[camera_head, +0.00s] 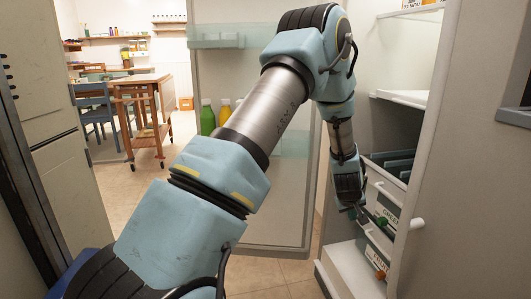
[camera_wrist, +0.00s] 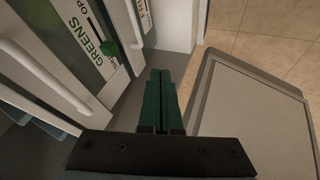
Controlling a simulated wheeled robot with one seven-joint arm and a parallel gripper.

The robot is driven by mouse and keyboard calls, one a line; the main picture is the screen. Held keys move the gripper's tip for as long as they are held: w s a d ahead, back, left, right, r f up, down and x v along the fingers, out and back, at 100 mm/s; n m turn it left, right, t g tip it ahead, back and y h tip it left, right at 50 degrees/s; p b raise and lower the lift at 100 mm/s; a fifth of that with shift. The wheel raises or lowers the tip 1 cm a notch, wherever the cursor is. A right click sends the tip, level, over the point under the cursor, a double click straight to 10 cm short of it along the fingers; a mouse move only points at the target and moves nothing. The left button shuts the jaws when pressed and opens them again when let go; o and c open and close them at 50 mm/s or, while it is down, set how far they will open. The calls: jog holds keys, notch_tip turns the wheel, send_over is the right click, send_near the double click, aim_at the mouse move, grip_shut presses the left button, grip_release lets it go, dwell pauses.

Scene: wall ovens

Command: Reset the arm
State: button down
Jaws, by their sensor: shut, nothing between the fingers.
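My arm reaches from the lower left, up over the middle and down to the right in the head view. My gripper (camera_head: 360,212) hangs low in front of the fridge drawers. In the wrist view the green fingers of my gripper (camera_wrist: 160,74) lie together, with nothing between them. They point along the gap between the drawer fronts and a grey-edged panel. I cannot tell whether they touch a drawer.
The upper drawer (camera_head: 384,190) and the lower drawer (camera_wrist: 145,15) carry labels and handles. The open fridge door (camera_head: 276,215) stands behind my arm, with green and yellow bottles in it. A wooden cart (camera_head: 146,112) and blue chairs stand in the room beyond.

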jog(key=s+a+r+g+y, duration=0.1)
jog(key=s+a+r, duration=0.1)
jog(key=a+r, duration=0.35)
jog(key=s+a+r+m, duration=0.1)
jog(key=a+r, duration=0.1)
jog(key=a, duration=0.7)
jog(key=s+a+r+g+y, duration=0.15)
jog(key=a+r, duration=0.25)
jog(key=a, duration=0.4)
jog(key=s+a+r+g+y, duration=0.1)
jog(key=s+a+r, duration=0.1)
jog(key=s+a, duration=0.55)
jog(key=s+a+r+y, duration=0.1)
jog(key=s+a+r, duration=0.2)
jog(key=s+a, duration=0.4)
notch_tip(320, 180, up, 21)
jog(key=w+p, duration=0.1)
jog(key=p, duration=2.1)
jog(key=shift+w+a, duration=0.15)
jog(key=shift+a, duration=0.25)
